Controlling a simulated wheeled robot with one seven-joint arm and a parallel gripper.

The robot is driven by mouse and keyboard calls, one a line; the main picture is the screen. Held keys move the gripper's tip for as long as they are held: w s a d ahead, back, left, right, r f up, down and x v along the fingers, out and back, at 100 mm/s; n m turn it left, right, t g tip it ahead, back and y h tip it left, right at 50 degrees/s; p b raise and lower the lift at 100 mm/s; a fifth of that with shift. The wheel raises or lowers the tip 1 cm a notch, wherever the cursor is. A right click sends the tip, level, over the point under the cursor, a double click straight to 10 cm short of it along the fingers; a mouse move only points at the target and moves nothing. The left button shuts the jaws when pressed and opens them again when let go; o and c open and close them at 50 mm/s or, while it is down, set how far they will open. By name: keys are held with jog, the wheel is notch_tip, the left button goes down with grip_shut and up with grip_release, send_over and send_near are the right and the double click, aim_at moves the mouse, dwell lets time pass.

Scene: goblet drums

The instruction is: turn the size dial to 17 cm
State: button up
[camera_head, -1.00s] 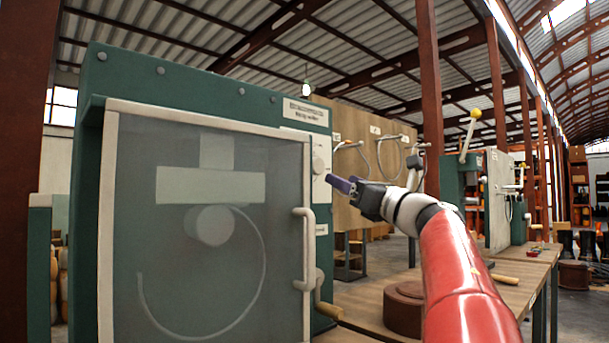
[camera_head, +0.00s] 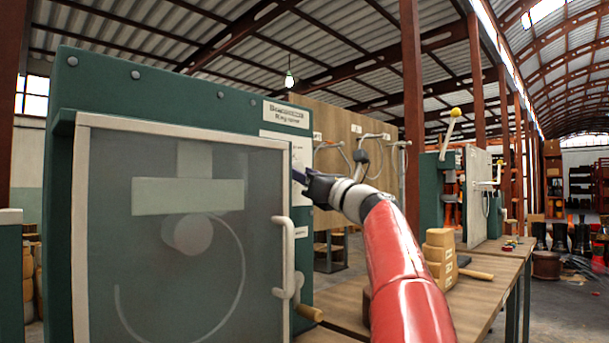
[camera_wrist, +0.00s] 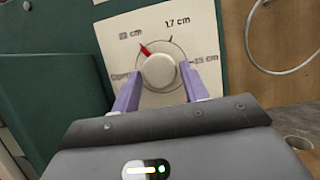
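The size dial is a round pale knob (camera_wrist: 159,71) on a white plate (camera_wrist: 207,35) in the wrist view. Its red pointer (camera_wrist: 145,48) points up and left, toward the mark by a blurred "cm" label. The 17 cm label (camera_wrist: 178,21) is at the upper right of the knob, with 25 cm at the right. My gripper (camera_wrist: 159,64) is open, its two purple fingers on either side of the knob; I cannot tell whether they touch it. In the head view my gripper (camera_head: 298,177) is at the machine's right front edge and the knob is hidden.
The green machine (camera_head: 240,105) has a grey-framed clear door (camera_head: 185,240) with a pale handle (camera_head: 287,255) below my gripper. A wooden table (camera_head: 490,285) on the right holds stacked tan blocks (camera_head: 440,257). A second machine (camera_head: 430,190) stands farther back.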

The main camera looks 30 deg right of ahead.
jog(key=c, duration=0.6)
jog(key=shift+a+m, duration=0.1)
jog(key=shift+m, duration=0.2)
jog(key=m+h, duration=0.2)
jog(key=m, duration=0.3)
jog(key=m+h+p, duration=0.1)
jog(key=m+h, duration=0.2)
jog(key=m, duration=0.2)
jog(key=m+h+p, duration=0.1)
jog(key=m+h, duration=0.1)
jog(key=m, duration=0.3)
jog(key=shift+s+a+r+g+h, duration=0.15)
jog(key=shift+a+r+g+h, duration=0.15)
jog(key=shift+a+g, duration=0.1)
jog(key=shift+m, duration=0.4)
jog(key=o, duration=1)
